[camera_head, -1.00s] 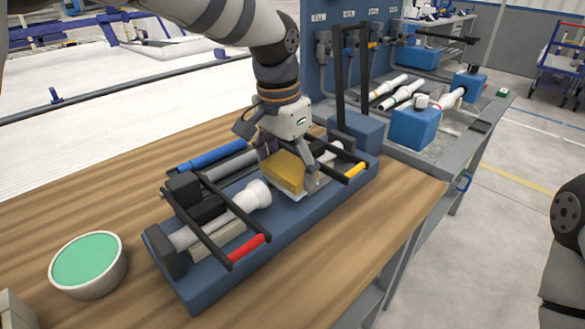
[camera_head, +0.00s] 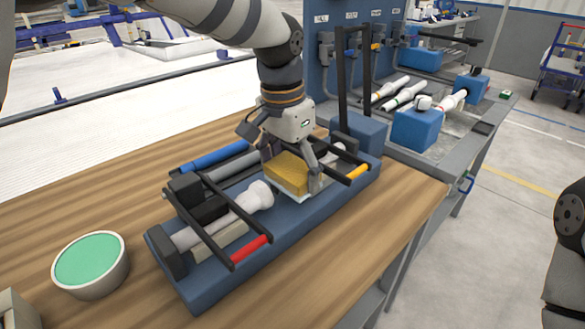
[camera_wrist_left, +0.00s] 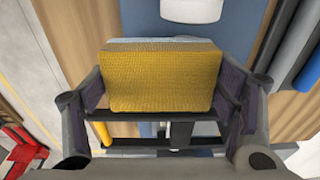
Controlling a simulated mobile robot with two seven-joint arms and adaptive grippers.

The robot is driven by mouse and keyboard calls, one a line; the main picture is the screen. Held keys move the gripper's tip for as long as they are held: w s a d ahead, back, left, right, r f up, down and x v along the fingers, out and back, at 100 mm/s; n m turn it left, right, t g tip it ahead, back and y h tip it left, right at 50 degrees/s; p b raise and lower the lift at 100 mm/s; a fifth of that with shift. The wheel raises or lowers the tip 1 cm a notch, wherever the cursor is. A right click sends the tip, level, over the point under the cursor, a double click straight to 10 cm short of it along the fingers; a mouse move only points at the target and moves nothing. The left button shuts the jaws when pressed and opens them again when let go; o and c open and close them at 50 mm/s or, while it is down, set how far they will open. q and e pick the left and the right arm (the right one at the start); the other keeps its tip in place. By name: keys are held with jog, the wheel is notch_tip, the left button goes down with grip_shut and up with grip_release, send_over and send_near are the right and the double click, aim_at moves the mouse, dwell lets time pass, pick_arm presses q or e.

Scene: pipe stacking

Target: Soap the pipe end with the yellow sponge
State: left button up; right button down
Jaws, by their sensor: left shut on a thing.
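My left gripper (camera_head: 290,170) is shut on the yellow sponge (camera_head: 286,173), which has a pale layer along its lower edge. In the left wrist view, the sponge (camera_wrist_left: 160,80) sits between the two fingers. A white pipe with a flared end (camera_head: 262,194) lies clamped in the near left half of the blue fixture (camera_head: 290,232). The sponge is just right of that flared end; I cannot tell whether they touch. A second white pipe (camera_head: 338,150) lies in the far right half, partly hidden by the gripper. My right gripper is not in view.
A round tub with a green top (camera_head: 90,262) stands on the wooden table (camera_head: 345,255) at left. Black bars with red (camera_head: 250,249) and yellow (camera_head: 357,172) handles cross the fixture. A grey bench (camera_head: 440,150) with blue blocks and more pipes stands behind right.

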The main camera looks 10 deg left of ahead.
pick_arm(q)
jog(key=shift+s+d, duration=0.4)
jog(key=shift+d, duration=0.2)
jog(key=shift+r, duration=3.6)
jog(key=shift+f, duration=0.1)
